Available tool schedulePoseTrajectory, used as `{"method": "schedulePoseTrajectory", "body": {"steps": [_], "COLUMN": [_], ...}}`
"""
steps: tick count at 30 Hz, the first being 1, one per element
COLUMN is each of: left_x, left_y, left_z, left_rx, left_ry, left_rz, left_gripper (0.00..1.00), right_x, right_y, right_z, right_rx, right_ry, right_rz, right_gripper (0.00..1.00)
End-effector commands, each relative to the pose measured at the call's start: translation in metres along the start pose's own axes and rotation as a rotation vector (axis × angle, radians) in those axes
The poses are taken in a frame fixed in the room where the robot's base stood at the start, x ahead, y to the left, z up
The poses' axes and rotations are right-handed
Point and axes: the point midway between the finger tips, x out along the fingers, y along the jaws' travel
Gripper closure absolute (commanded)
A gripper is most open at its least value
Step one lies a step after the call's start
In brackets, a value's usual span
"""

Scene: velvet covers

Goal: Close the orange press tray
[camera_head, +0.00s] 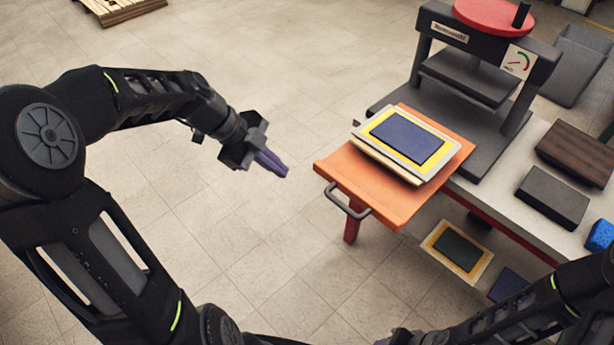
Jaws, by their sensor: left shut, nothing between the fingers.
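The orange press tray (334,170) is pulled out from the dark press (460,88), toward the lower left of it. A dark grey bar handle (347,203) is on its near left edge. A stack with a blue velvet panel (406,136) framed in yellow and white lies on the tray. My left gripper (275,166) is shut and empty, in the air to the left of the tray and apart from it. My right arm comes in at the lower right. Its gripper (396,338) is only partly seen at the bottom edge, and its fingers cannot be made out.
The press stands on a light bench (490,193). A dark grey block (552,197), a brown block (578,152) and a blue sponge-like piece (599,235) lie on the bench at right. A green framed panel (457,250) sits lower, below the tray. The floor left of the tray is clear.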

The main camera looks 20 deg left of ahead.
Motion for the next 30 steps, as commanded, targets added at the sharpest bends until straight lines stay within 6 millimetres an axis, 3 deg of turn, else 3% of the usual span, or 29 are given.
{"method": "schedulePoseTrajectory", "body": {"steps": [3, 6, 15, 23, 30], "left_x": [-0.03, -0.041, -0.042, -0.029, 0.008], "left_y": [-0.003, -0.003, -0.003, -0.003, -0.003], "left_z": [-0.007, -0.012, -0.013, -0.014, -0.015], "left_rx": [0.174, 0.245, 0.259, 0.256, 0.256], "left_ry": [0.011, 0.018, 0.021, 0.023, 0.025], "left_rz": [-0.021, -0.025, -0.023, -0.021, -0.02], "left_gripper": [1.0, 1.0, 1.0, 1.0, 1.0], "right_x": [0.007, 0.008, 0.007, 0.007, 0.007], "right_y": [0.003, 0.003, 0.003, 0.003, 0.003], "right_z": [0.0, 0.0, 0.0, 0.0, 0.0], "right_rx": [0.0, 0.0, 0.0, 0.0, 0.0], "right_ry": [0.0, 0.001, 0.001, 0.001, 0.0], "right_rz": [0.0, 0.0, 0.0, 0.0, 0.0], "right_gripper": [0.64, 0.64, 0.64, 0.64, 0.64]}}
